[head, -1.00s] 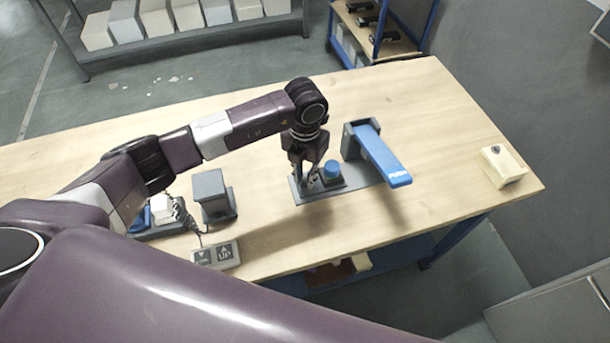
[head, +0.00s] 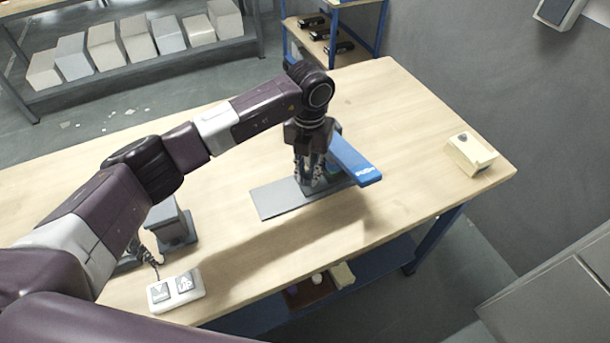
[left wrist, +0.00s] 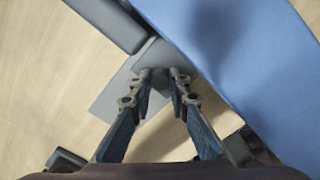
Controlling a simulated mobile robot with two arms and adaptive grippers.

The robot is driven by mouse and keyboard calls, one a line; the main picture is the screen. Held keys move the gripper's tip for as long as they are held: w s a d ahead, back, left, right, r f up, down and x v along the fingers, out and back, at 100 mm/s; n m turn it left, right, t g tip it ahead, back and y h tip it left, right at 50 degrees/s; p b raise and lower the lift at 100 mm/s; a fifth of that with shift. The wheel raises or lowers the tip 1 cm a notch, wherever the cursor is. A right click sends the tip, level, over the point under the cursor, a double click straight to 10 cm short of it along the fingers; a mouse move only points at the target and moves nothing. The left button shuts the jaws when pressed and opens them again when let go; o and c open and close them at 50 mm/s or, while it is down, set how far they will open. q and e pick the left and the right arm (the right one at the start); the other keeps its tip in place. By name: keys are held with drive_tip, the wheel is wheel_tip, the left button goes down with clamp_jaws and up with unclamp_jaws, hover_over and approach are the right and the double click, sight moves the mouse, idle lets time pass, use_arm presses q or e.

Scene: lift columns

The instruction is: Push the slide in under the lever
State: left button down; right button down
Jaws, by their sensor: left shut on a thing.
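The blue lever (head: 354,160) sticks out toward the front right from its grey mount. The flat grey base plate (head: 277,198) lies on the bench, its left part bare. My left gripper (head: 311,188) points down over the plate's right part, close beside the lever, and is shut on the slide. The gripper and lever hide nearly all of the slide. In the left wrist view the fingertips (left wrist: 160,75) sit close together over the grey plate (left wrist: 108,97), with the lever (left wrist: 235,60) to their right. My right gripper is out of view.
A grey block (head: 172,225) stands on the left of the bench, behind a two-button control box (head: 176,289). A cream box (head: 470,154) sits at the right end. The bench top between the lever and that box is clear.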

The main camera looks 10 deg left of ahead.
sight(310, 176)
use_arm(q)
drive_tip(key=c, duration=1.8)
unclamp_jaws()
drive_tip(key=shift+w+d, duration=0.15)
drive_tip(key=shift+d, duration=0.1)
drive_tip(key=shift+r, duration=0.1)
wheel_tip(310, 176, up, 12)
drive_tip(key=shift+f, duration=0.1)
